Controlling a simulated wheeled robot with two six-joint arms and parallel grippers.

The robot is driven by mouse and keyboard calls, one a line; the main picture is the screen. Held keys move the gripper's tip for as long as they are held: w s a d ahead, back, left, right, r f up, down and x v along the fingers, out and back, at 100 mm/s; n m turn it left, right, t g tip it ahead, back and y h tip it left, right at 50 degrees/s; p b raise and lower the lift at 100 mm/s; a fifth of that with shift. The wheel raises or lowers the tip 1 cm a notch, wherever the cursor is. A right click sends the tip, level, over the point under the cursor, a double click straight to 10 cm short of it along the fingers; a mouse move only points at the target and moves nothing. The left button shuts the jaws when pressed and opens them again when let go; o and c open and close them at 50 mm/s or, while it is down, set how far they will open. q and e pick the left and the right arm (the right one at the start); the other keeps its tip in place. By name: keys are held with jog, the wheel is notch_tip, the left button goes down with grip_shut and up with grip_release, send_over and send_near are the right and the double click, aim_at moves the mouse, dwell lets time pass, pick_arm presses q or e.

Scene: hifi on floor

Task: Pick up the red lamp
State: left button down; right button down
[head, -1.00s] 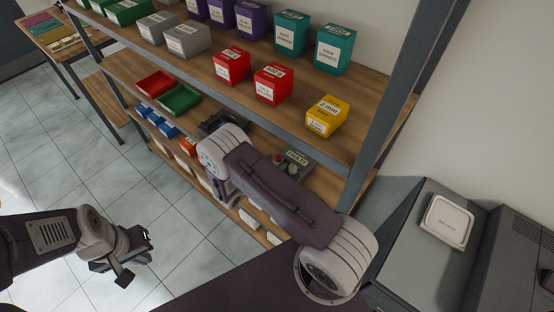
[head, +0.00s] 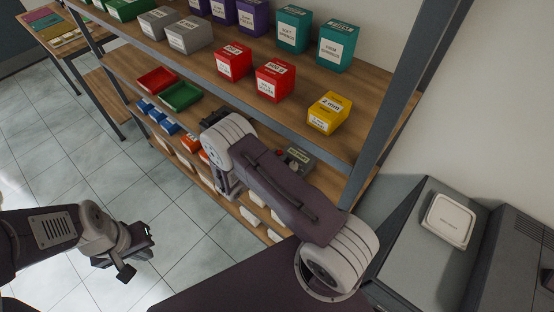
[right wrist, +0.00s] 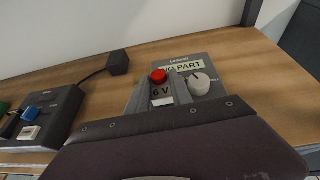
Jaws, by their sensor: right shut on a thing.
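The red lamp (right wrist: 158,76) shows in the right wrist view as a small round red cap above a "6 V" label. My right gripper (right wrist: 161,92) is shut on it, one grey finger on each side. Behind it is a grey box (right wrist: 199,72) with a "NO PART" label and a pale knob; I cannot tell whether lamp and box touch. In the head view the lamp is a small red spot (head: 279,152) beside my right arm, whose gripper is hidden there. My left gripper (head: 136,254) is open and empty above the floor tiles.
The wooden shelf (head: 253,120) holds red boxes (head: 234,62), a yellow box (head: 328,113), and red and green trays (head: 181,96). A grey shelf post (head: 386,108) stands right of my right arm. In the wrist view a dark switch box (right wrist: 42,115) lies left.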

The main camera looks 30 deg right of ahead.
aim_at(280, 152)
jog(key=r, duration=0.2)
jog(key=s+b, duration=0.1)
jog(key=shift+d+r, duration=0.35)
jog(key=shift+r, duration=0.05)
jog(key=s+d+r+b, duration=0.2)
jog(key=s+d+r, duration=0.4)
jog(key=s, duration=0.2)
jog(key=shift+s+r, duration=0.15)
jog(key=shift+s, duration=0.25)
